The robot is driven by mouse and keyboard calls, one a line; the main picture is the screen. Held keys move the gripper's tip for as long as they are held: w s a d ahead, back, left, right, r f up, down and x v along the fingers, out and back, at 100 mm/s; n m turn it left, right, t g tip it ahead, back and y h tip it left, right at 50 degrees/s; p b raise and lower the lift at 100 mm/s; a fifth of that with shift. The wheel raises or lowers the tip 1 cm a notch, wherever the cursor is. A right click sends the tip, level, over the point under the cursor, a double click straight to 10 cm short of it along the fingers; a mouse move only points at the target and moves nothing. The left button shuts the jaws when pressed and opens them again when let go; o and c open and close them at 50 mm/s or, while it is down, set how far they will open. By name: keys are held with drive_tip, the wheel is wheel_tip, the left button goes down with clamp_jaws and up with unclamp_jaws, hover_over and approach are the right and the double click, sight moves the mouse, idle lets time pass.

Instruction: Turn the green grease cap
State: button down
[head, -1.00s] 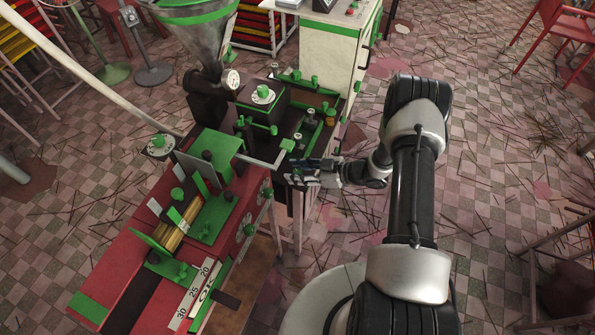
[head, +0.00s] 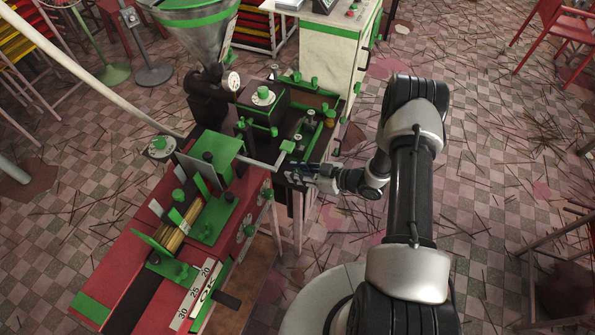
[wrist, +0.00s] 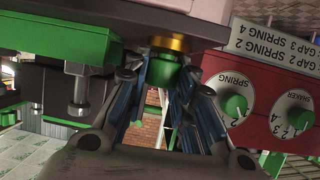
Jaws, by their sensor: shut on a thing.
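The green grease cap (wrist: 162,72) hangs below a brass ring (wrist: 170,43) on the underside of a dark machine part in the wrist view. My gripper (wrist: 160,85) is around it from below, with its blue-lined fingers pressed on both sides of the cap. The lower part of the cap shows between the fingers. In the head view my gripper (head: 288,174) is at the right side of the machine, just below a green lever end. The cap itself is hidden in that view.
The red and green extruder (head: 180,215) fills the left and middle. Spring and shaker dials (wrist: 236,104) sit close to the right of my gripper in the wrist view. A white cabinet (head: 330,55) stands behind. The tiled floor at right is strewn with sticks.

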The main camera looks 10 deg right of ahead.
drive_tip(key=m+t+h, duration=0.1)
drive_tip(key=m+t+h+p, duration=0.1)
drive_tip(key=m+h, duration=0.1)
drive_tip(key=shift+s+a+t, duration=0.15)
drive_tip(key=shift+t, duration=0.15)
drive_tip(key=m+t+h, duration=0.2)
drive_tip(key=m+h, duration=0.7)
drive_tip(key=h, duration=0.1)
drive_tip(key=shift+a, duration=0.1)
drive_tip(key=shift+d+m+g+h+b, duration=0.2)
drive_tip(key=shift+m+g+h+b, duration=0.35)
drive_tip(key=shift+m+h, duration=1.2)
drive_tip(key=shift+h, duration=0.25)
drive_tip(key=c, duration=1.3)
unclamp_jaws()
